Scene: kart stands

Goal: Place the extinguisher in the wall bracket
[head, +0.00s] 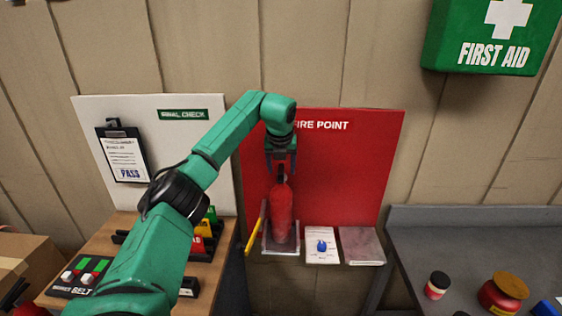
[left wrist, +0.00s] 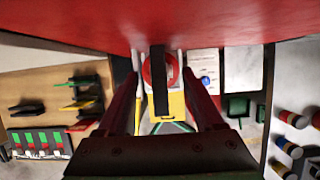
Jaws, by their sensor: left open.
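The red extinguisher (head: 280,212) stands upright at the red FIRE POINT board, with its base in the grey wall bracket (head: 268,247). My left gripper (head: 281,168) is just above it, around or close over its dark top. In the left wrist view the open fingers of my left gripper (left wrist: 165,100) point down either side of the extinguisher's black handle (left wrist: 160,80), with the red body's top (left wrist: 147,70) beyond. I see no clear finger contact. The bracket's inside is partly hidden by the extinguisher. My right gripper is out of view.
The red board (head: 350,170) is close behind the gripper. A yellow bar (head: 253,236) is left of the bracket; a white card (head: 322,246) and grey panel (head: 361,246) are right. A wooden table (head: 120,232) stands left, a grey bench (head: 450,240) right.

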